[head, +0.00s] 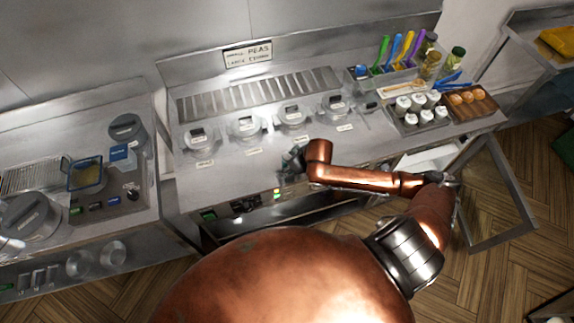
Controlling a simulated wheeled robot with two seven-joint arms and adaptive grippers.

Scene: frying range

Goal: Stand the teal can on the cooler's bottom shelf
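I cannot make out a teal can in the head view. An undercounter unit at the right, which looks like the cooler, has its framed door (497,232) standing open; a pale surface (428,160) shows in its opening. Its bottom shelf is hidden behind my arm and the counter. My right gripper (291,161) is at the front part of the counter, left of the open door. It is small and dark here, so I cannot tell its fingers' state or whether it holds anything. My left gripper is not in view.
Lidded round containers (292,115) sit in the steel counter. Coloured-handled utensils (392,50) stand behind. A dark opening (325,205) lies below the counter front.

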